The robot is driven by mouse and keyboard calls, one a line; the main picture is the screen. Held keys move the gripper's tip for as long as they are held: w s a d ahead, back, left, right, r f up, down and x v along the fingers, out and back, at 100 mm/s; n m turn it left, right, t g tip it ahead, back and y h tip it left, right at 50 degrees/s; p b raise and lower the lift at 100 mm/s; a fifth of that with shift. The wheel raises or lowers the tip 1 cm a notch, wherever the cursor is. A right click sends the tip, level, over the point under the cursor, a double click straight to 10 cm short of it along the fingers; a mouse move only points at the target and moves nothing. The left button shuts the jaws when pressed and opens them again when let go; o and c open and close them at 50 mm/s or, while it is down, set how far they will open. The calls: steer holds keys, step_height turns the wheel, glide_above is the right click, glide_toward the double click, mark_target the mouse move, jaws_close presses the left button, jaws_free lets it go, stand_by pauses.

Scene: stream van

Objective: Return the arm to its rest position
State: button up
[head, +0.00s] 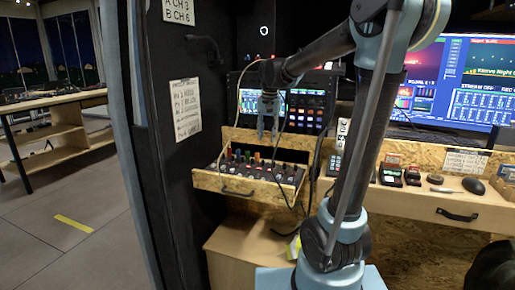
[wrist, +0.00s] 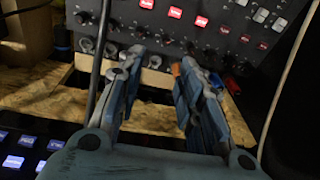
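My arm (head: 372,110) rises from its light blue base at the lower middle of the head view, bends at the top and reaches left. My gripper (head: 268,130) hangs fingers down in front of the rack gear, above the pulled-out drawer (head: 240,188). In the wrist view the two blue-grey fingers of my gripper (wrist: 158,70) stand well apart with nothing held between them. Whether a finger touches anything cannot be told.
A panel with red lit buttons (wrist: 190,20) and a wooden edge lie beyond the fingers. Loose cables hang near the arm. Monitors (head: 460,80) and a wooden desk (head: 430,203) with small devices stand right. A dark wall (head: 180,150) is left; open floor (head: 60,225) lies beyond.

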steer(key=s+d+f+n+t, duration=0.2)
steer(key=s+d+f+t, duration=0.15)
steer(key=s+d, duration=0.4)
steer(key=s+d+f+n+t, duration=0.1)
steer(key=s+d+f+t, duration=0.1)
steer(key=s+d+f, duration=0.35)
steer(key=s+d+f+g, duration=0.1)
steer(key=s+f, duration=0.3)
steer(key=s, duration=0.4)
steer(key=s+d+f+g, duration=0.1)
steer(key=s+f+g, duration=0.3)
steer(key=s, duration=0.4)
steer(key=shift+d+f+h, duration=0.15)
steer(key=shift+f+h, duration=0.15)
steer(key=shift+f, duration=0.45)
steer(key=shift+w, duration=0.1)
steer(key=shift+w+f, duration=0.2)
steer(key=shift+w, duration=0.2)
